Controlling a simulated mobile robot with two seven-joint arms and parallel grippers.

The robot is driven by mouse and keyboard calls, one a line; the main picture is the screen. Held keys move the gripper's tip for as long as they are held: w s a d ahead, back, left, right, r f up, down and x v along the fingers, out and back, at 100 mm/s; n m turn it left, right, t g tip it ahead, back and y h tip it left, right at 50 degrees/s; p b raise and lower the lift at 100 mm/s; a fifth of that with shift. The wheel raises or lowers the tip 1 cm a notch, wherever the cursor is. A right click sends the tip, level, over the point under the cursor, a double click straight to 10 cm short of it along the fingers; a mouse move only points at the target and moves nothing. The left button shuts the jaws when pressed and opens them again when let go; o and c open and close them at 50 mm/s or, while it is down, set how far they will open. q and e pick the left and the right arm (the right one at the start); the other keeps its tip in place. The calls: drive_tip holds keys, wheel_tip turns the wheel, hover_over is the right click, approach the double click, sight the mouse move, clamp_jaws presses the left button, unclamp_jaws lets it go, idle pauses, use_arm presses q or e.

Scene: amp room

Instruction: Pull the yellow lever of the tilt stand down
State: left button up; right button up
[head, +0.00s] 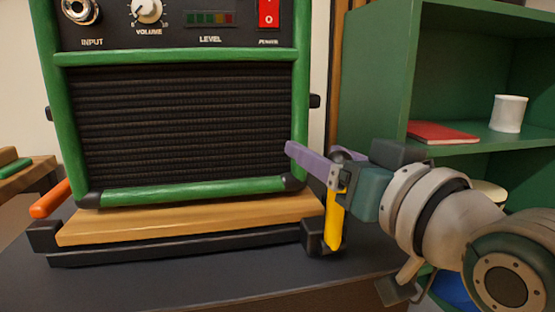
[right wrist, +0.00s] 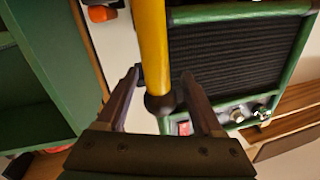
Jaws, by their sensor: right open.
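The yellow lever (head: 334,220) stands roughly upright at the right end of the tilt stand (head: 180,221), by a black corner block (head: 314,236). Its upper part is hidden behind my right gripper (head: 312,154) in the head view. That gripper is open, with its purple fingers pointing left across the lever's top. In the right wrist view, the yellow lever (right wrist: 153,45) runs between the two spread fingers (right wrist: 160,76), and a dark round knob shows between them. I see gaps on both sides of it. My left gripper is not in view.
A green amp (head: 185,125) sits on the stand's wooden board, close to the fingertips. An orange handle (head: 50,200) sticks out at the stand's left. A green shelf (head: 385,75) at the right holds a red book (head: 440,132) and a white cup (head: 508,113). The dark tabletop (head: 200,285) is clear in front.

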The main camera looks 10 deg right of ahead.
drive_tip(key=shift+w, duration=0.2)
clamp_jaws()
idle(0.5)
idle(0.9)
